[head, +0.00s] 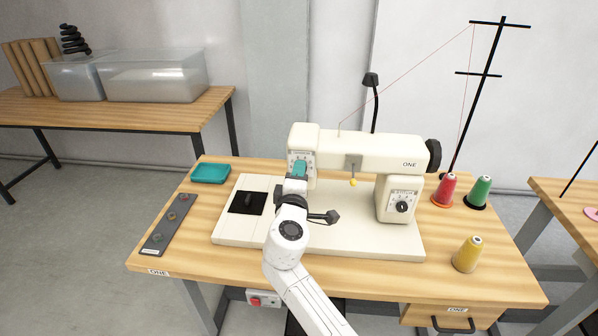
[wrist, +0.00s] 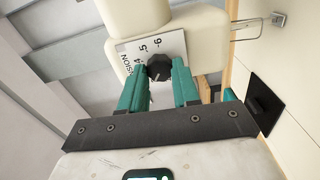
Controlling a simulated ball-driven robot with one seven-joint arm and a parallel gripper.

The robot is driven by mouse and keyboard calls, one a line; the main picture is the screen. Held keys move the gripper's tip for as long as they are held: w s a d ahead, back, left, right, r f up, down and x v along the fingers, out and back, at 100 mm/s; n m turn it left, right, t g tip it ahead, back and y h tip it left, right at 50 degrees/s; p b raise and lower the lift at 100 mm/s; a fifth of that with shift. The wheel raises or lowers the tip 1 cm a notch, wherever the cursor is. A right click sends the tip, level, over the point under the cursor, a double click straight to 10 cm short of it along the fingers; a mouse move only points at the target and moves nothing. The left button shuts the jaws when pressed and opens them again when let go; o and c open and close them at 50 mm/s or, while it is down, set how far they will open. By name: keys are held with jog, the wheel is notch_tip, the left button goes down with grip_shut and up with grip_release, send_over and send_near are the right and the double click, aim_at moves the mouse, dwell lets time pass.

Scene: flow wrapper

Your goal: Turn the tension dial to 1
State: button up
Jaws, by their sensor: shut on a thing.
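The cream sewing machine (head: 365,152) stands on the wooden table. Its tension dial (wrist: 159,68) is a black knob on a white plate (wrist: 148,50) on the machine's head; 4, 5 and 6 and part of the word TENSION can be read there. My gripper (wrist: 158,80) has teal fingers shut on the dial, one finger on each side. In the head view my gripper (head: 299,170) is at the left end of the machine and hides most of the dial. The digit 1 is not visible in the wrist view, and I cannot tell the dial's setting.
A second dial (head: 402,207) sits on the machine's right column. Red (head: 445,189), green (head: 480,191) and yellow (head: 467,254) thread cones stand at the right. A teal tray (head: 211,173) and a grey strip with buttons (head: 171,224) lie at the left. A thin thread stand (head: 478,95) rises behind.

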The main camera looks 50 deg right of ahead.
jog(key=shift+f+n+p, duration=0.15)
jog(key=shift+n+p, duration=2)
jog(key=shift+n, duration=2.45)
jog(key=shift+a, duration=0.1)
jog(key=o, duration=1.1)
jog(key=shift+c, duration=0.2)
jog(key=v, duration=1)
jog(key=shift+s+a+b, duration=0.25)
jog(key=shift+b, duration=0.2)
